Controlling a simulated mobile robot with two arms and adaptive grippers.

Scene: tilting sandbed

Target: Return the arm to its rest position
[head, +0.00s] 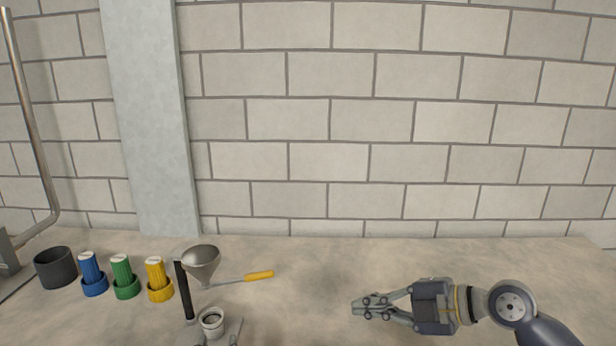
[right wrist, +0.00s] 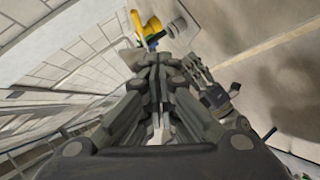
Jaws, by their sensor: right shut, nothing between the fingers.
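My right gripper (head: 355,307) reaches in from the right, low over the right-centre of the sandy bed in the head view. Its fingers are together and hold nothing. They also show closed in the right wrist view (right wrist: 157,60). The gripper is apart from every object, with the funnel stand well to its left. A grey jointed part, perhaps my left gripper (right wrist: 200,78), shows beside the fingers in the right wrist view. I cannot tell its state, and no left arm is clear in the head view.
A metal funnel (head: 201,263) stands on a black post (head: 184,292) above a small cup (head: 212,323). A yellow-handled tool (head: 259,275) lies behind. Blue (head: 90,268), green (head: 122,272) and yellow (head: 156,275) containers and a dark pot (head: 56,267) line the left. Bare surface surrounds my right gripper.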

